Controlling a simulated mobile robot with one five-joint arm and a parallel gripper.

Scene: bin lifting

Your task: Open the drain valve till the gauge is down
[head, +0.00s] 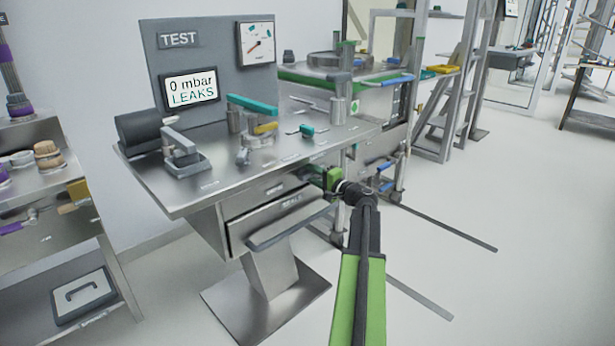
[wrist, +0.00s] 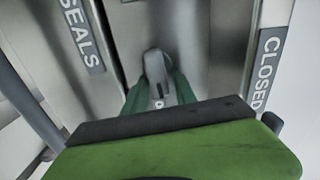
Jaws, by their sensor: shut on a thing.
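The round gauge (head: 256,43) is on the grey back panel of the test bench; its red needle is too small to read surely. A display (head: 190,90) beside it reads "0 mbar LEAKS". My gripper (head: 320,175) is at the bench's front right edge, below the top. In the wrist view my gripper (wrist: 158,98) is shut on a grey lever (wrist: 155,65), which looks like the drain valve's handle. A "CLOSED" label (wrist: 267,72) is right of it. The lever's lower part is hidden between the green fingers.
A drawer (head: 280,215) is under the bench top, left of my gripper; a "SEALS" label (wrist: 82,35) shows in the wrist view. Clamps and a teal-handled lever (head: 252,105) stand on the bench. A shelf unit (head: 50,190) is at left. The floor at right is mostly clear.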

